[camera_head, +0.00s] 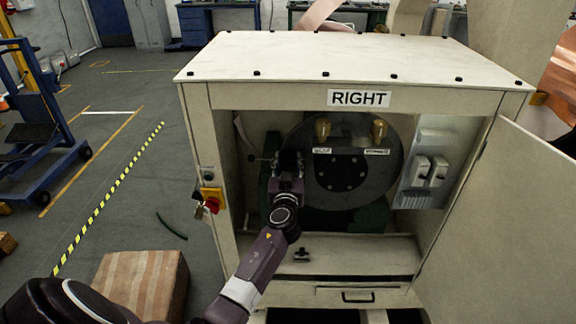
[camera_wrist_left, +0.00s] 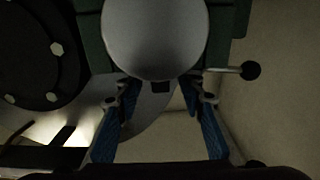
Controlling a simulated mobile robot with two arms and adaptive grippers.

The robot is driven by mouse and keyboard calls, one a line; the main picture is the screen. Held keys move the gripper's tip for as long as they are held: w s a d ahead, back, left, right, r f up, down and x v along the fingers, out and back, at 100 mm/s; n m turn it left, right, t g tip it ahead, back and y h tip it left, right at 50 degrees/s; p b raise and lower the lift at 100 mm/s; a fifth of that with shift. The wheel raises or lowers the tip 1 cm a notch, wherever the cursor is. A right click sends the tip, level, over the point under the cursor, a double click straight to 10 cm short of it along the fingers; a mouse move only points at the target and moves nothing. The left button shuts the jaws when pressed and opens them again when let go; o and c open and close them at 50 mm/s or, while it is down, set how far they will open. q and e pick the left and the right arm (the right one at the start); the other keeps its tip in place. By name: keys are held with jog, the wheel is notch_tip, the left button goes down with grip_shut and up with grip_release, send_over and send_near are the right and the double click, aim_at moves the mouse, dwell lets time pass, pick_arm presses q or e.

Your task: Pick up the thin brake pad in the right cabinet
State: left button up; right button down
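The cabinet (camera_head: 350,60) labelled RIGHT stands open, its door swung out to the right. Inside is a large dark disc (camera_head: 385,172) with two brass-coloured cylinders on its upper part. My left gripper (camera_head: 288,160) reaches into the cabinet, in front of the disc's left edge. In the left wrist view the left gripper (camera_wrist_left: 160,98) has its two blue-padded fingers spread apart. A rounded grey piece (camera_wrist_left: 155,38) with green blocks behind it lies beyond the fingertips. I cannot tell which part is the thin brake pad. My right gripper is not in view.
A lever with a black knob (camera_wrist_left: 250,70) sticks out to the right in the left wrist view. A small black part (camera_head: 302,254) lies on the cabinet's lower shelf. Grey switch boxes (camera_head: 430,171) are on the right inside.

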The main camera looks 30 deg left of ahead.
pick_arm(q)
grip_shut()
jog(key=shift+r, duration=0.1)
dwell(0.3)
